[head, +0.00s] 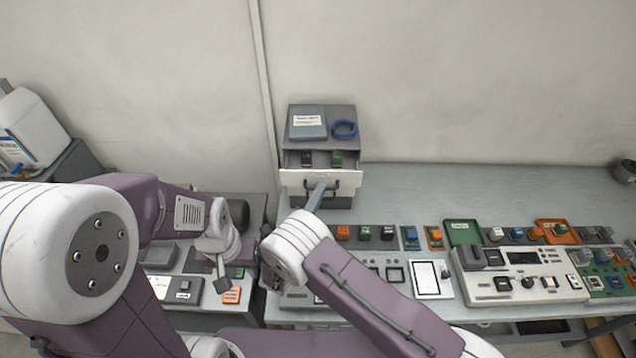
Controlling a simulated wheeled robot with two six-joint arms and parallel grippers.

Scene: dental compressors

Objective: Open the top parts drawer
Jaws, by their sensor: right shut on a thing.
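The parts drawer unit (350,140) is a grey cabinet standing at the back left of the workbench. Its top drawer (345,179), with a pale front, is pulled partly out, and a black part and a green part show inside. My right gripper (319,186) is at the drawer front, shut on its dark handle; the fingertips are small and partly hidden. My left gripper (222,284) hangs over the lower left bench, away from the drawer. I cannot tell whether its jaws are open or shut.
A grey box and a blue ring (344,129) lie on top of the cabinet. Several small modules, a green tray (463,232), an orange tray (571,231) and a white control panel (520,284) cover the bench front. The bench behind them is clear.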

